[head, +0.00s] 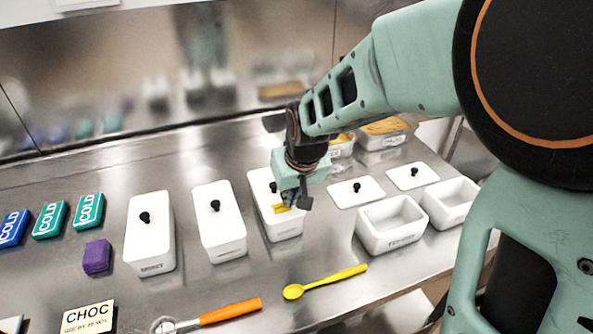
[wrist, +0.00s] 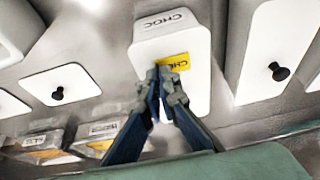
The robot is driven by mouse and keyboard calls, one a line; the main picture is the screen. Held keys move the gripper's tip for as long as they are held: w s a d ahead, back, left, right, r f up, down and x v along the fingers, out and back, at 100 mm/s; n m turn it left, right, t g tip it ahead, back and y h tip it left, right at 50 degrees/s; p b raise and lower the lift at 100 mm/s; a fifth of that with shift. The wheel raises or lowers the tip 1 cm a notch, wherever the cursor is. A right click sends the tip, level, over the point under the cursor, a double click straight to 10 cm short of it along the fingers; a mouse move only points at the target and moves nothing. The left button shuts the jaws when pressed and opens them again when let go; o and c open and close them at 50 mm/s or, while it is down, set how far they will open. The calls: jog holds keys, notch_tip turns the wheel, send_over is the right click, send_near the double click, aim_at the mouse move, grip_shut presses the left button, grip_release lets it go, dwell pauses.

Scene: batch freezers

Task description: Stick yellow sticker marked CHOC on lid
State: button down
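The yellow sticker (wrist: 174,62), with black letters starting CHO, is at my fingertips over a white lid (wrist: 201,62). It also shows in the head view (head: 280,209). My gripper (wrist: 167,76) looks shut on the sticker's near edge; its tips cover part of the print. The sticker looks close to flat against the lid, but I cannot tell whether it touches. The lid sits on the third white tub (head: 284,228), whose end is marked CHOC in the wrist view (wrist: 165,23). Its black knob (head: 273,187) is partly visible beside my gripper.
Two lidded white tubs (head: 152,240) (head: 222,222) stand left. Two open tubs (head: 391,243) (head: 450,218) and loose lids (head: 346,196) (head: 405,181) are right.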

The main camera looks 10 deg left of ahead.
jog(key=c, duration=1.5)
grip_release()
jog(key=shift+r+p, duration=2.45)
jog(key=shift+r, duration=1.05)
